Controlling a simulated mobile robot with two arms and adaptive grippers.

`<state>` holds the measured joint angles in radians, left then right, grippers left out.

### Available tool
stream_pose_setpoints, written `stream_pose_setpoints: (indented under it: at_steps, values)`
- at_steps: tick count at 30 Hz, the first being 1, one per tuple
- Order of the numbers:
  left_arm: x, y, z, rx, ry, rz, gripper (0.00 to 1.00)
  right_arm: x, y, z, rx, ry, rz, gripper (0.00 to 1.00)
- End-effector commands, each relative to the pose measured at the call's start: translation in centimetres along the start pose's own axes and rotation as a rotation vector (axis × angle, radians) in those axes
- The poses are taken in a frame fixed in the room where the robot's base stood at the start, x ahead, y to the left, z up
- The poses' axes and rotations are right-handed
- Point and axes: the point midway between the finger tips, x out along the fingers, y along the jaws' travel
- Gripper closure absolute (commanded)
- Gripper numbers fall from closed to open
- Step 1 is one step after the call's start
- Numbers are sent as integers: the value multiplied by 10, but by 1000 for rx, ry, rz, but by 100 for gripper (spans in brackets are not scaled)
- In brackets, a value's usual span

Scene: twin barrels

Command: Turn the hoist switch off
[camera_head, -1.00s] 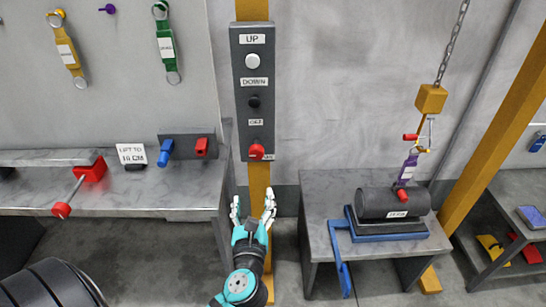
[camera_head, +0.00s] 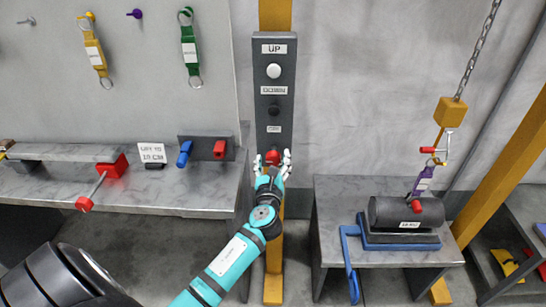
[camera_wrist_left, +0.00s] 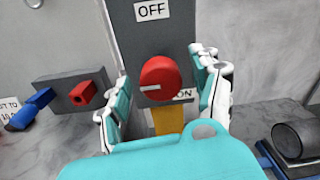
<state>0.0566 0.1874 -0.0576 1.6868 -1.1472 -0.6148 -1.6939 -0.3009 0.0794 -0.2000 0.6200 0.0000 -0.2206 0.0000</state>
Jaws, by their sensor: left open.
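The hoist switch is a round red knob (camera_head: 273,155) low on the dark control panel (camera_head: 274,90). In the left wrist view the knob (camera_wrist_left: 161,77) sits between an OFF label (camera_wrist_left: 152,11) above and a partly hidden ON label (camera_wrist_left: 184,95) below. A pale line on the knob runs nearly level, toward the left. My left gripper (camera_head: 273,161) is open, its fingers on either side of the knob, just in front of the panel. I cannot tell whether they touch it. My right gripper is not in view.
A stone-topped bench (camera_head: 190,195) with red and blue parts stands left of the panel. A table (camera_head: 336,208) at the right carries a dark cylinder (camera_head: 392,212) under a chain hoist (camera_head: 452,112). The floor between them has free room.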

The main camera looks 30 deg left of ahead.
Motion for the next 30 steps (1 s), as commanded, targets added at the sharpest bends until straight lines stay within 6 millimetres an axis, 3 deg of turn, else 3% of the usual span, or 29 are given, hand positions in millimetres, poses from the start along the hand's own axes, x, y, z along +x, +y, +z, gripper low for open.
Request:
stream_pose_setpoints:
  at_steps: [4,13,25,30]
  values:
    - [10,0,0,-1,0,1,35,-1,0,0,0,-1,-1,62]
    - [11,0,0,0,1,0,37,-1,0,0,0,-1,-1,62]
    - [11,0,0,0,1,0,89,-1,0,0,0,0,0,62]
    - [11,0,0,-5,0,0,92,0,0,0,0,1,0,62]
